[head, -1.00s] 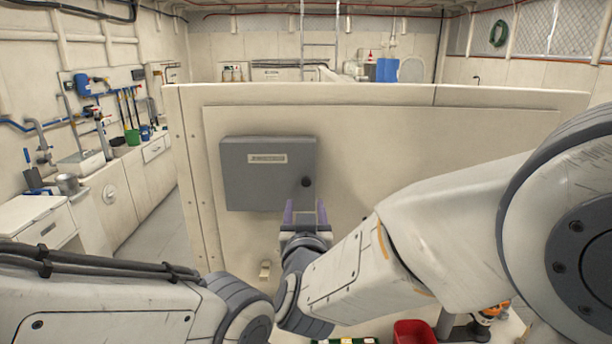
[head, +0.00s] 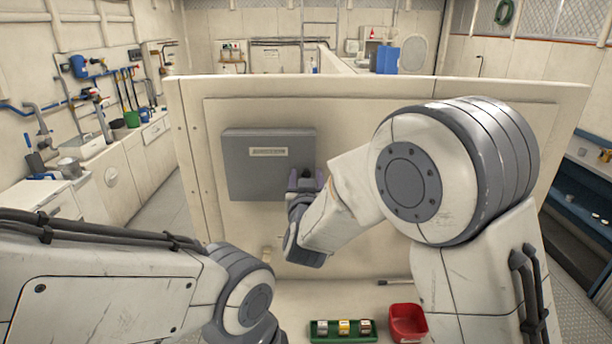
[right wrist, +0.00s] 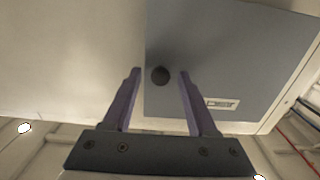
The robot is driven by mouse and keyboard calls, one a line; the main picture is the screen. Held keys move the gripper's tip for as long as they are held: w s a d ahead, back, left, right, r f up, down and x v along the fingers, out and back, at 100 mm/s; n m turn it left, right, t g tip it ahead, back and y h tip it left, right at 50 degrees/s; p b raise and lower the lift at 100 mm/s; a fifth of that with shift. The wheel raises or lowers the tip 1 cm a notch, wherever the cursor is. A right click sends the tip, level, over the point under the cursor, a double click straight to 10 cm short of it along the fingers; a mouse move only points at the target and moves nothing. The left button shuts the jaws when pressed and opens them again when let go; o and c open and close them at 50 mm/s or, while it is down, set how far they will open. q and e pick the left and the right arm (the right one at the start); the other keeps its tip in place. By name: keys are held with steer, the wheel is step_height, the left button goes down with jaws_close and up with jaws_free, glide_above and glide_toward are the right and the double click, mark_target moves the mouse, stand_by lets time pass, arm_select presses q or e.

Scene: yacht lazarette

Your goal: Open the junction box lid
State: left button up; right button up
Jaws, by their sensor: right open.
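The grey junction box (head: 268,165) is mounted on the pale upright panel, and its lid, with a small label, looks closed. My right gripper (head: 306,180) is at the lid's lower right corner in the head view. Whether the fingers touch the knob I cannot tell. In the head view the gripper hides the knob. My left arm shows at lower left, but its gripper is out of view.
The pale panel (head: 400,130) spans the middle of the view. A counter with tools (head: 95,150) runs along the left wall. The panel left of the box is clear.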

jaws_close()
stand_by(1.3)
